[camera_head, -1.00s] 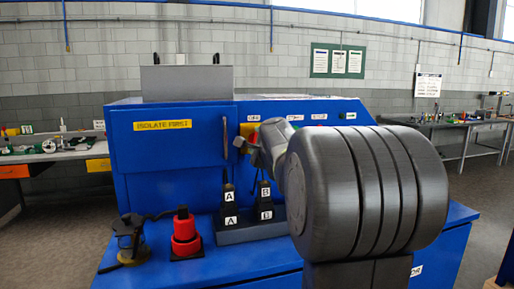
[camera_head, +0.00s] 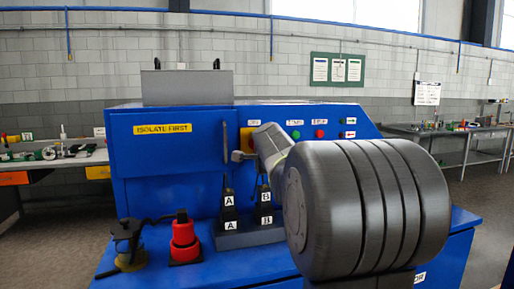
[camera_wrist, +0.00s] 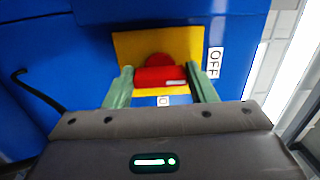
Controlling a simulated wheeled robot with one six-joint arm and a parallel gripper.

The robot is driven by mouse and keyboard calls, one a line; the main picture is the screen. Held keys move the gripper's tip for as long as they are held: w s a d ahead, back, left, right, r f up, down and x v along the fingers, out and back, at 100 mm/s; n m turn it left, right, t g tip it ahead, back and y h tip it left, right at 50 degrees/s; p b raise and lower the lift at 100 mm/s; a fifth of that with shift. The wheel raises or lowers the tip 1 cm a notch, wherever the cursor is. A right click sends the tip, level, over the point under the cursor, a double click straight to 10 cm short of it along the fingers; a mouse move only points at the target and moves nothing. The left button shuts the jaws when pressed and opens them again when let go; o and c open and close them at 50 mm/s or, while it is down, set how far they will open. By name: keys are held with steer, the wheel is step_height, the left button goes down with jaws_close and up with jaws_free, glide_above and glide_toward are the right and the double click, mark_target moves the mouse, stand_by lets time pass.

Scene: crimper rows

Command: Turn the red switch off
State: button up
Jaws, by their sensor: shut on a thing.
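The red switch (camera_wrist: 160,76) sits on a yellow plate (camera_wrist: 125,48) on the blue machine front. In the wrist view its red bar lies left to right, with a white mark near its right end. An OFF label (camera_wrist: 214,62) is to the right of the plate. My gripper (camera_wrist: 162,80) has its two green fingers on either side of the red bar and is shut on it. In the head view the yellow plate (camera_head: 245,138) is partly covered by my gripper (camera_head: 239,156), and the switch is hidden.
The blue machine (camera_head: 165,165) has a green button (camera_head: 296,135), a red button (camera_head: 320,134) and a vertical handle (camera_head: 225,142). On its ledge stand a red-and-black plug-like object (camera_head: 184,240), a dark device (camera_head: 129,243) and two black lettered pieces (camera_head: 229,206) in a holder.

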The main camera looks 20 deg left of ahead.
steer(key=o, duration=1)
steer(key=b+v, duration=0.1)
steer(key=v, duration=1.3)
steer(key=shift+b, duration=0.3)
steer(key=shift+w+a, duration=0.1)
steer(key=p+x, duration=0.1)
steer(key=x, duration=1.2)
steer(key=shift+w+a+p, duration=0.25)
steer(key=shift+w+p, duration=0.05)
